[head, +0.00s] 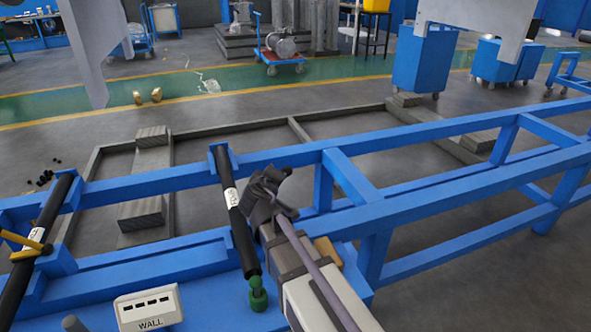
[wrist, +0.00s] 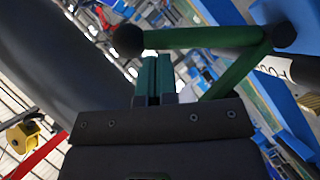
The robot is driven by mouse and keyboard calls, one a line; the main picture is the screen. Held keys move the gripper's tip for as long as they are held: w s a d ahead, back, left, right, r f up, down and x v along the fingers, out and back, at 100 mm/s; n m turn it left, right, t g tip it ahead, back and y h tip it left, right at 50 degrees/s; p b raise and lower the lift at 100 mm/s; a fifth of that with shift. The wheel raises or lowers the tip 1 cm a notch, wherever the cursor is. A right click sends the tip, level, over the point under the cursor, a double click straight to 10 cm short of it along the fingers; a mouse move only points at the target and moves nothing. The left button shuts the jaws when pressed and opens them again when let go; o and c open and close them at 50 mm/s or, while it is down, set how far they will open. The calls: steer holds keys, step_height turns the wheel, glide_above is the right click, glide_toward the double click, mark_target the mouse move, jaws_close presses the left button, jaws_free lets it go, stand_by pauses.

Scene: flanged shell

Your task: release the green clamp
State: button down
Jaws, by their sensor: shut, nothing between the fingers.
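The green clamp (head: 258,293) shows small at the near end of the middle black tube in the head view. In the wrist view a green clamp bar (wrist: 200,38) with a dark round knob at each end crosses just beyond my fingertips, and a second green bar slants down from its right end. My gripper (wrist: 155,62) is shut, its two narrow fingers side by side with nothing between them. The fingertips appear close to the bar; I cannot tell whether they touch. In the head view my dark gripper body (head: 264,192) hides part of the middle tube.
The middle black tube (head: 242,235), with a white label, lies across the blue frame (head: 440,148). A yellow clamp (head: 32,248) sits on the left tube (head: 45,225). A white box marked WALL (head: 148,308) is at the front.

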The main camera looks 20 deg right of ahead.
steer(key=shift+d+f, duration=0.3)
steer(key=shift+d, duration=0.15)
steer(key=shift+d, duration=0.1)
stand_by(0.4)
steer(key=p+v, duration=0.3)
steer(key=v, duration=0.7)
steer(key=shift+r, duration=0.25)
steer(key=shift+d, duration=0.15)
